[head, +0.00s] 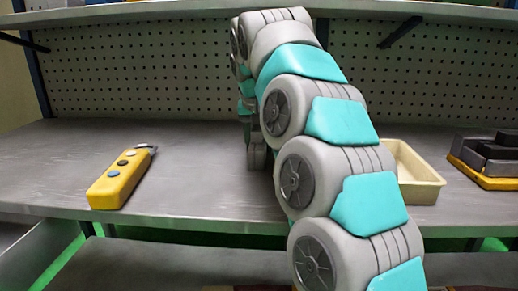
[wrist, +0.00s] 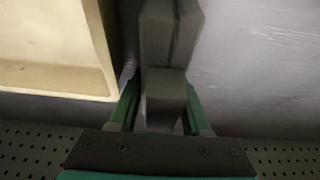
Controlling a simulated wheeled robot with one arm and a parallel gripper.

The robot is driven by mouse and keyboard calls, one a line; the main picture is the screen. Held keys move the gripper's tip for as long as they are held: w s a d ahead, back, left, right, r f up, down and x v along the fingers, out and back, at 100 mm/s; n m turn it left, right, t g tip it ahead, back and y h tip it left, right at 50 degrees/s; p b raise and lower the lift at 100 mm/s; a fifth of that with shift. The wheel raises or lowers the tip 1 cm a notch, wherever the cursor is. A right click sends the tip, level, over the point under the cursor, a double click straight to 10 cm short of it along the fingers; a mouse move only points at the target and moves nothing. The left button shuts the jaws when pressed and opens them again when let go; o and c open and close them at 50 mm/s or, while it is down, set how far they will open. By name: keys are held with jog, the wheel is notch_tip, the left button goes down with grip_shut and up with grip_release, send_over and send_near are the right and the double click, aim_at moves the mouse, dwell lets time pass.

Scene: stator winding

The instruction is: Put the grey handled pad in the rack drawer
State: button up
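The wrist view shows a dark grey block-like piece (wrist: 168,40), which looks like the grey handled pad, with a raised part towards me. My gripper (wrist: 160,95) has its two green fingers on either side of that raised part and appears shut on it. The piece is over the grey worktop, and I cannot tell whether it touches the surface. A grey drawer (head: 32,250) stands pulled out below the worktop at the lower left.
A cream tray (head: 418,187) lies right of my arm; it also shows in the wrist view (wrist: 104,50). Dark grey blocks on a yellow base (head: 484,178) sit at the far right. A yellow control box (head: 118,180) lies left. Pegboard (head: 140,70) backs the worktop, with free room at left.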

jog(key=shift+r, duration=0.55)
grip_shut()
jog(key=shift+s, duration=0.1)
jog(key=shift+r, duration=0.15)
